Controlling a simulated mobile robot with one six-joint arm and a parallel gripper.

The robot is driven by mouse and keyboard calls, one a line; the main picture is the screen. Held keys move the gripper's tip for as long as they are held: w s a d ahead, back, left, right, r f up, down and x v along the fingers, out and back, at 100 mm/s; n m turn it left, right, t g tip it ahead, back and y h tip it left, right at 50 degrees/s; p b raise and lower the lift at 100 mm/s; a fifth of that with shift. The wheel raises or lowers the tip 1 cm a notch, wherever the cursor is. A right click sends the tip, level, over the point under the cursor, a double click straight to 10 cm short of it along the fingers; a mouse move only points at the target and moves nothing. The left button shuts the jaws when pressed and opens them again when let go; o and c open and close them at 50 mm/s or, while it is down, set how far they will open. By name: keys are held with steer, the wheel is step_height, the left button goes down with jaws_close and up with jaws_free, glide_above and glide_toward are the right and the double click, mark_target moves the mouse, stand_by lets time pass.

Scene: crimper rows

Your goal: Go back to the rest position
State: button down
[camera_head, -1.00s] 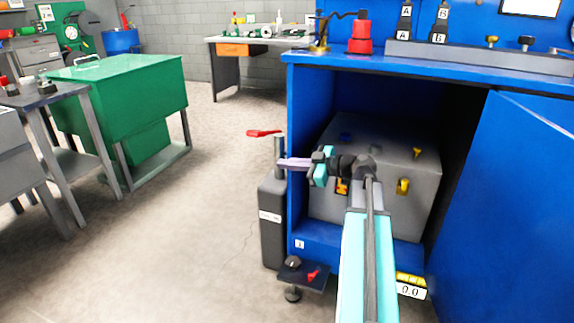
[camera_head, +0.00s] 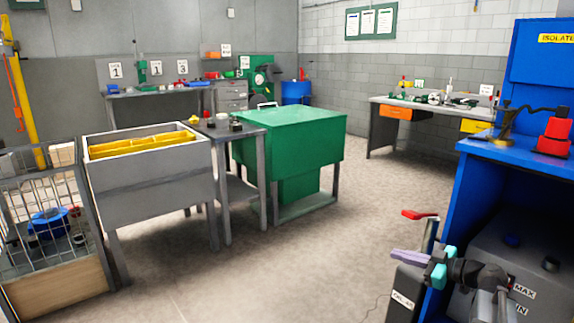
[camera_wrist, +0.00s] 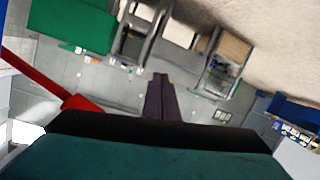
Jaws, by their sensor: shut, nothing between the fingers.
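My gripper (camera_head: 411,257) is at the lower right of the head view, with pale purple fingers pointing left. The fingers are together and hold nothing. In the wrist view my gripper (camera_wrist: 160,80) shows as a dark narrow pair of closed fingers pointing at the room. It is in front of the blue bench cabinet (camera_head: 466,190), level with a grey box (camera_head: 560,250) in the cabinet's open bay. No rest position is marked in view.
A red lever (camera_head: 420,215) on a dark post stands close behind my gripper; it also shows in the wrist view (camera_wrist: 80,104). A green cabinet (camera_head: 300,140), a grey bin (camera_head: 150,180) with yellow inside and a wire cage (camera_head: 50,220) stand left. The floor (camera_head: 300,270) between is clear.

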steer(key=s+a+f+g+p, duration=0.2)
steer(key=a+f+g+p, duration=0.15)
steer(key=a+f, duration=0.4)
steer(key=s+a+f+g+p, duration=0.2)
steer(key=a+f+p, duration=0.25)
steer(key=a, duration=0.55)
steer(key=s+a+f+g+p, duration=0.5)
steer(key=s+a+f+p, duration=0.3)
steer(key=s, duration=0.5)
steer(key=s+a+f+m+g+h+p, duration=0.1)
steer(key=s+f+m+g+h+p, duration=0.3)
steer(key=s, duration=0.6)
steer(key=s+a+f+g+h+p, duration=0.15)
steer(key=s+f, duration=0.35)
steer(key=s, duration=0.5)
steer(key=s+d+f+m+h, duration=0.2)
steer(key=s+d+m+h, duration=0.2)
steer(key=d+m, duration=0.3)
steer(key=shift+s+d+g+h, duration=0.35)
steer(key=shift+s+d, duration=0.3)
steer(key=shift+d, duration=0.65)
steer(key=shift+w, duration=0.1)
